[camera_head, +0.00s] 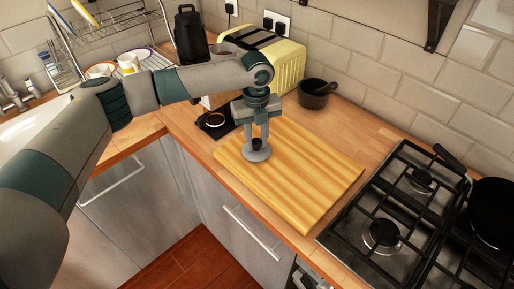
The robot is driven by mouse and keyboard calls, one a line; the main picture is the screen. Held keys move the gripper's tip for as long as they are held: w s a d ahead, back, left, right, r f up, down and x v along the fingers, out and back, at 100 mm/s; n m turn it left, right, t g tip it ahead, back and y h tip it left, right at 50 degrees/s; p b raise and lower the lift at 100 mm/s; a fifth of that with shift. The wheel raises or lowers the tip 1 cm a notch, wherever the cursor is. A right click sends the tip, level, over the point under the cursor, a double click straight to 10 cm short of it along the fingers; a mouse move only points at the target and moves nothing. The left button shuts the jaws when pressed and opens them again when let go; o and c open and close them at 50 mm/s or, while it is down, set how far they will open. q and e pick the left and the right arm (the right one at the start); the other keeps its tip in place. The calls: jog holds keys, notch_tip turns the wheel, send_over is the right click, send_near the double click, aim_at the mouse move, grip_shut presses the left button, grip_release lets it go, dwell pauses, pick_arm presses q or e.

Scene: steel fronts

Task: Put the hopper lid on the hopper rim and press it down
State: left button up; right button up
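A round grey disc with a dark knob, which looks like the hopper lid (257,154), is at the cutting board. My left gripper (257,141) points straight down over it, with one finger on each side of the knob. I cannot tell whether the fingers press on the knob or stand just clear of it, nor whether the lid rests on the board or is slightly above it. A black appliance (190,36), possibly the one with the hopper, stands at the back left. I cannot make out a hopper rim; my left arm covers part of that area. My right gripper is not in view.
The wooden cutting board (305,185) is otherwise clear. A yellow toaster (289,66) stands behind, a dark mortar (316,94) to its right. A black pad with a ring (214,122) lies left of the board. A gas hob (400,210) is at right, a dish rack (112,28) at back left.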

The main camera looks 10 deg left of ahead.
aim_at(254, 142)
pick_arm(q)
jog(key=shift+r+p, duration=2.45)
jog(key=shift+r, duration=0.05)
jog(key=n, duration=0.1)
jog(key=n+b, duration=0.1)
jog(key=shift+s+a+n, duration=0.35)
jog(key=shift+n, duration=0.05)
jog(key=n, duration=0.1)
jog(key=s+n+b, duration=0.1)
jog(key=n, duration=0.1)
jog(key=a+n, duration=0.1)
jog(key=n, duration=0.1)
jog(key=shift+s+r+b, duration=0.2)
jog(key=shift+r+b, duration=0.05)
jog(key=shift+b, duration=0.1)
jog(key=s+a+n+b, duration=0.2)
jog(key=s+n+b, duration=0.1)
jog(key=n, duration=0.8)
jog(key=s+a+r+n+b, duration=0.1)
jog(key=s+a+n+b, duration=0.2)
jog(key=n, duration=0.8)
jog(key=shift+s+a, duration=0.2)
jog(key=shift+s, duration=0.95)
